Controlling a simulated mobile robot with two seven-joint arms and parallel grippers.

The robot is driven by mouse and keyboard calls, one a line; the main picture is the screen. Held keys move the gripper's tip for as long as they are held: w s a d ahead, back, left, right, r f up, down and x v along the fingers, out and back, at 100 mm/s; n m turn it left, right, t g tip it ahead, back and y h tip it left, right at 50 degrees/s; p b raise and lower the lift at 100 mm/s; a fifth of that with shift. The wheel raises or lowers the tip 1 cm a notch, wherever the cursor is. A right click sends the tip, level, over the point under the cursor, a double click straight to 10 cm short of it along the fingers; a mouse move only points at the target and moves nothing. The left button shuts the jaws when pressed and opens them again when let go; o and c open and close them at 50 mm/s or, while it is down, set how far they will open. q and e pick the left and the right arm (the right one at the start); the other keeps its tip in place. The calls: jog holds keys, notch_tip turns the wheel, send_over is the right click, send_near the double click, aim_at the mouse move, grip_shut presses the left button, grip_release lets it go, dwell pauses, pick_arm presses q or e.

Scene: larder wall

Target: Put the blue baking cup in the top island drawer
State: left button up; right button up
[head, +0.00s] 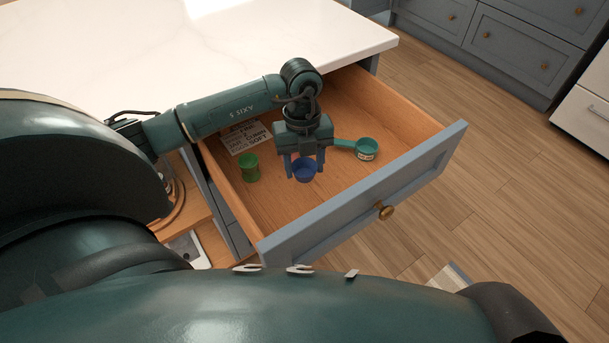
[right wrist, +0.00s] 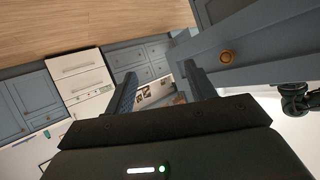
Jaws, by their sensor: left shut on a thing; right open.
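The blue baking cup (head: 305,173) is between the fingers of my left gripper (head: 304,168), which is shut on it. The gripper points down over the open top island drawer (head: 352,212). The cup is inside the drawer's outline; I cannot tell whether it touches the drawer floor. The drawer is pulled well out, with a wooden inside, a grey-blue front and a brass knob (head: 385,211). My right gripper (right wrist: 158,86) is open and empty in the right wrist view, with a grey-blue drawer front (right wrist: 265,50) close by.
In the drawer, a green cup (head: 249,168) stands left of the blue one. A teal measuring cup (head: 366,149) with a handle lies to the right. A printed card (head: 245,137) lies at the back left. The white island top (head: 150,50) is behind.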

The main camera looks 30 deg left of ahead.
pick_arm(q)
notch_tip(320, 180, down, 6)
jog(key=b, duration=0.4)
jog(key=shift+f, duration=0.1)
pick_arm(e)
jog(key=shift+s+d+r+t, duration=0.35)
jog(key=shift+d+r+t, duration=0.05)
jog(key=shift+d+t, duration=0.15)
jog(key=shift+s+d+r+t, duration=0.3)
jog(key=shift+d+r+t, duration=0.05)
jog(key=shift+d+t, duration=0.15)
pick_arm(q)
jog(key=o, duration=1)
jog(key=shift+c, duration=0.2)
